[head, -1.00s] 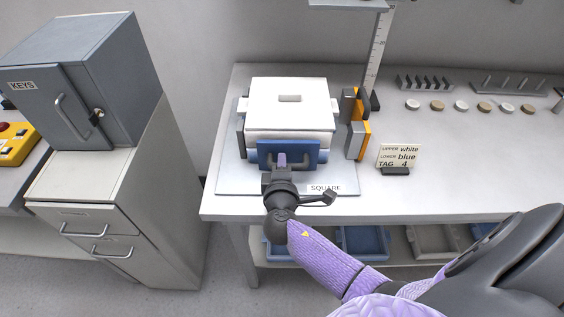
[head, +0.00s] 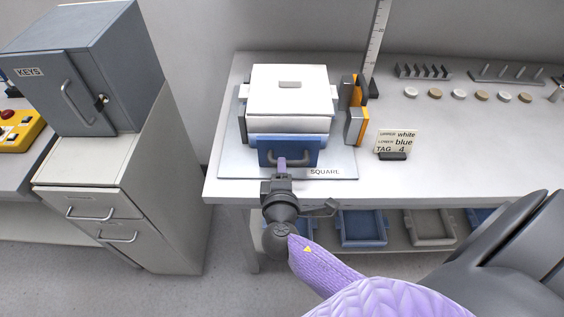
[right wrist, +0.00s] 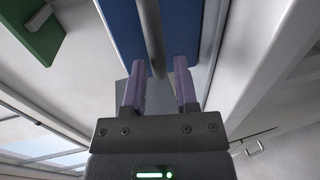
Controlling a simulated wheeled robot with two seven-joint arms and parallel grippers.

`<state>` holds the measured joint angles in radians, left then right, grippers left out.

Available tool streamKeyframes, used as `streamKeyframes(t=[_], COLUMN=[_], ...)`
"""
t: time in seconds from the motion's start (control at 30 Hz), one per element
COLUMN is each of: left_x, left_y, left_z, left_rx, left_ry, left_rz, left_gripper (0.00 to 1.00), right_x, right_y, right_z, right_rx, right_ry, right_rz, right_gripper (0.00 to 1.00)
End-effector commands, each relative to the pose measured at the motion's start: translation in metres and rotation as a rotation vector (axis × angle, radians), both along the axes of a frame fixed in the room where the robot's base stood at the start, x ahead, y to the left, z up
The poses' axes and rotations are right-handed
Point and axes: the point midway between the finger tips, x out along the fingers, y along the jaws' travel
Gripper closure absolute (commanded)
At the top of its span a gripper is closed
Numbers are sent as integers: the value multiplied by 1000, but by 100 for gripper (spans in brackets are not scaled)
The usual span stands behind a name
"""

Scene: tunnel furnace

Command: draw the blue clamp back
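The blue clamp (head: 303,154) is a dark blue block with a grey bar handle, at the front of a box with a white upper part (head: 289,97) and a blue lower part. My right gripper (head: 282,163) comes from the front, with its purple fingers at the handle. In the right wrist view, the fingers (right wrist: 159,80) stand on either side of the handle bar (right wrist: 153,35), with the blue clamp face (right wrist: 124,30) beyond. My left gripper is out of view.
The box stands on a grey plate marked SQUARE (head: 235,169). Orange and grey blocks (head: 356,125) stand close on its right, beside a tag card (head: 397,142). A grey KEYS cabinet (head: 70,75) stands left. Blue bins (head: 362,228) sit under the table.

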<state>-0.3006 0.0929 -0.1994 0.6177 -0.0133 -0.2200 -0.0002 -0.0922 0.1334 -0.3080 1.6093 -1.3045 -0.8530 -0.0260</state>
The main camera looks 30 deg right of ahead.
Motion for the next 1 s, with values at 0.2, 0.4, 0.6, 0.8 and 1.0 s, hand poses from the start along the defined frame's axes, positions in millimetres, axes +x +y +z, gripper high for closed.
streamKeyframes(t=[0.2, 0.4, 0.6, 0.8, 1.0], left_x=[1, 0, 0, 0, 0], left_y=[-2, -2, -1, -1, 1], left_z=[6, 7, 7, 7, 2], left_rx=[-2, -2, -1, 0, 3], left_ry=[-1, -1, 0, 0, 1], left_rz=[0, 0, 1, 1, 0], left_gripper=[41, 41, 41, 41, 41], right_x=[-42, -61, -63, -62, -83], right_y=[25, 38, 38, 38, 42], right_z=[11, 16, 16, 16, -74], right_rx=[2, 1, 1, 0, 153], right_ry=[3, 1, 1, 1, 240], right_rz=[0, 0, 0, 0, 42], right_gripper=[63, 63, 63, 63, 63])
